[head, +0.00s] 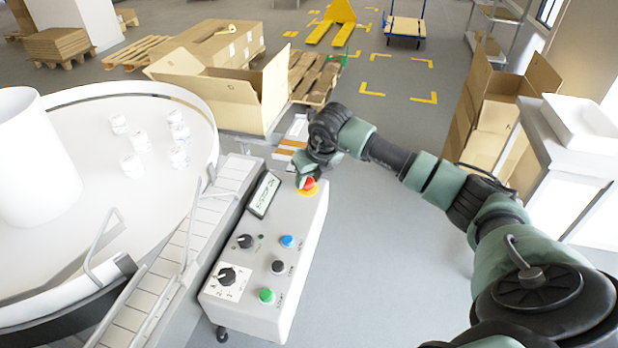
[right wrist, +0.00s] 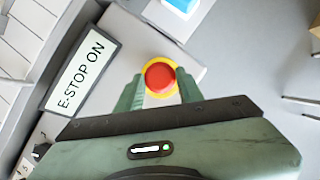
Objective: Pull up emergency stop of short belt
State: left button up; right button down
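The emergency stop is a red button on a yellow ring, at the far end of the grey control box (head: 262,262). The red button (head: 309,184) shows just below my right gripper (head: 307,178) in the head view. In the right wrist view the red button (right wrist: 160,77) lies between the two green fingertips of my right gripper (right wrist: 160,90), which are apart on either side of it. I cannot tell whether they touch it. A display (right wrist: 82,77) beside it reads "E-STOP ON". My left gripper is not in view.
The box also carries a blue button (head: 287,241), a black button, a green button (head: 266,295) and two black knobs. The short belt (head: 165,270) runs along its left, beside a round white table (head: 80,130) with several white jars. An open carton (head: 235,90) stands behind.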

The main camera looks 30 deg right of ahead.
jog(key=shift+r, duration=1.05)
jog(key=c, duration=0.9)
grip_release()
jog(key=b+v, duration=0.1)
jog(key=v, duration=0.7)
jog(key=shift+f, duration=0.1)
